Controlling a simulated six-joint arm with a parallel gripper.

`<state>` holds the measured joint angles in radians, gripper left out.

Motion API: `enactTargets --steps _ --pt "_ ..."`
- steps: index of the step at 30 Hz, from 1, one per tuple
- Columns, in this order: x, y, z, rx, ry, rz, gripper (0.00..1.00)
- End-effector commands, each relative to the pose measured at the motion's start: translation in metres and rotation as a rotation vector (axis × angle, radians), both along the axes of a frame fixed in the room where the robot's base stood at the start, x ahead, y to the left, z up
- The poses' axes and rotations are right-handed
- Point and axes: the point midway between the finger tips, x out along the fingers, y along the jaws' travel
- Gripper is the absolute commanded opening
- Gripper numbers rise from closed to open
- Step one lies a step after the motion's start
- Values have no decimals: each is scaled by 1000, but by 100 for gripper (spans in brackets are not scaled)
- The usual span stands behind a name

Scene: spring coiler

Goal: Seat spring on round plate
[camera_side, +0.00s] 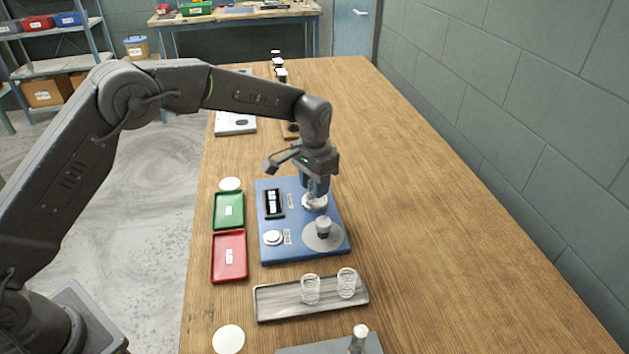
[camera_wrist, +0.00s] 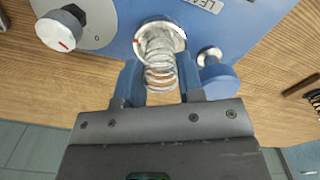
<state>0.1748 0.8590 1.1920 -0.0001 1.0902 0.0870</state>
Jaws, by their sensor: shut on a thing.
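My gripper (camera_side: 316,190) reaches down over the blue machine (camera_side: 302,252). In the wrist view its two blue fingers (camera_wrist: 161,82) are shut on a wire spring (camera_wrist: 160,62). The spring's far end overlaps the pale round plate (camera_wrist: 177,29), which has a small red mark at its left edge. The spring looks slightly tilted against the plate in this view, and I cannot tell whether they touch. In the side view the round plate (camera_side: 314,202) shows under the fingers, and the spring is mostly hidden there.
A blue cylinder (camera_wrist: 219,79) stands right of the fingers in the wrist view. Green (camera_side: 228,223) and red (camera_side: 229,271) trays lie left. The table's right is clear.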

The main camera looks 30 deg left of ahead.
Motion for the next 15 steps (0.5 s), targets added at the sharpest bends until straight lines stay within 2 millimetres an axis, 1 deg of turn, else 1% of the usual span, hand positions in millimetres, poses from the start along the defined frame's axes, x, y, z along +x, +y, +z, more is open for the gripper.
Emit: enactTargets --steps 6,15 --pt "0 0 -4 0 1 0 21" --pt "0 0 -5 0 1 0 21"
